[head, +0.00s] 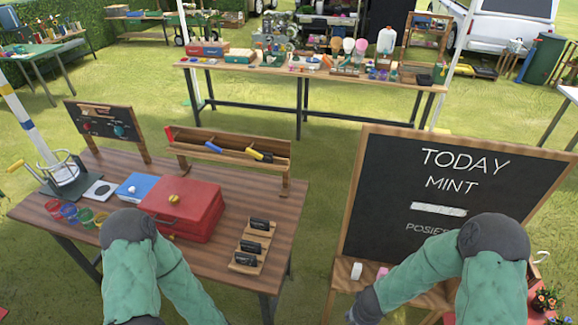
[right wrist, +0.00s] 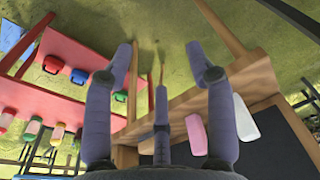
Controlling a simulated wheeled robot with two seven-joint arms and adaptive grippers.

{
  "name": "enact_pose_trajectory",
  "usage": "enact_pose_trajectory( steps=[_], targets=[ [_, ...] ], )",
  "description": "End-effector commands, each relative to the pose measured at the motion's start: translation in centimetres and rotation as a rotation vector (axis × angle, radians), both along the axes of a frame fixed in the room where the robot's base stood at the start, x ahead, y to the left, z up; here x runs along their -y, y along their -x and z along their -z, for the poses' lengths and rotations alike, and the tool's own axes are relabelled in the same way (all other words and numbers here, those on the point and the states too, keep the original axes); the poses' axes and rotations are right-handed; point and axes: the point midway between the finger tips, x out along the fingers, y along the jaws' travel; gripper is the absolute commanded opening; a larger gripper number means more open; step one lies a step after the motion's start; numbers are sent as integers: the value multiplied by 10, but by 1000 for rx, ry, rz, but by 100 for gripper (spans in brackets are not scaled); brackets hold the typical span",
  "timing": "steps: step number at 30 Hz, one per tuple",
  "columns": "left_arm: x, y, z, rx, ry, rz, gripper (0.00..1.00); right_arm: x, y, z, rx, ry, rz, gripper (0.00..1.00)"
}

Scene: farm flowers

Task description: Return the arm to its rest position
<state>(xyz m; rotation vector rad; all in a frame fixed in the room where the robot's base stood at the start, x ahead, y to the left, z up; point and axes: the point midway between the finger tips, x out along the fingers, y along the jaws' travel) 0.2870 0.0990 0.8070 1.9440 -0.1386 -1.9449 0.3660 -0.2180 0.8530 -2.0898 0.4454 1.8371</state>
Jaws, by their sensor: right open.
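My right arm (head: 440,260) is bent in front of the chalkboard (head: 450,195) in the head view, its dark wrist end low beside the board's ledge. My right gripper (right wrist: 161,58) shows in the right wrist view with its fingers spread apart and nothing between them. A pink block (right wrist: 196,135) and a white block (right wrist: 246,119) lie on the wooden ledge beside the fingers; they also show in the head view, the pink one (head: 382,272) right of the white one (head: 356,270). My left arm (head: 150,270) is bent at the lower left; its gripper is out of view.
A wooden table (head: 110,170) at left holds a red case (head: 185,207), a blue box (head: 138,187), colored cups and a wooden rack (head: 228,152). The chalkboard stands close to my right arm. Flower pots (head: 548,299) sit at the lower right. Grass between table and board is clear.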

Motion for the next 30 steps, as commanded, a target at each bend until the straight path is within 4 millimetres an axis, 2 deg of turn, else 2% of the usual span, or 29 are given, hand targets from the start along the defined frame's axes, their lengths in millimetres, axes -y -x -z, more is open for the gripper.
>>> enact_pose_trajectory(
  steps=[1, 3, 8, 15, 21, 30],
  targets=[
    [0, 0, 12, 0, 0, 0, 46, -7, 5, 19, -3, -12, -27, 56],
    [0, 0, 21, -1, 0, 0, 46, -17, 9, 34, 2, -33, -58, 56],
    [0, 0, 40, -1, 0, 0, 46, -44, 23, 67, 4, -100, -126, 56],
    [0, 0, 66, -1, 0, 0, 46, -89, 54, 108, -18, -237, -217, 56],
    [0, 0, 77, -1, 0, 0, 46, -114, 75, 123, -42, -321, -257, 56],
    [0, 0, 77, -1, 0, 0, 46, -115, 76, 123, -43, -326, -259, 56]
  ],
)
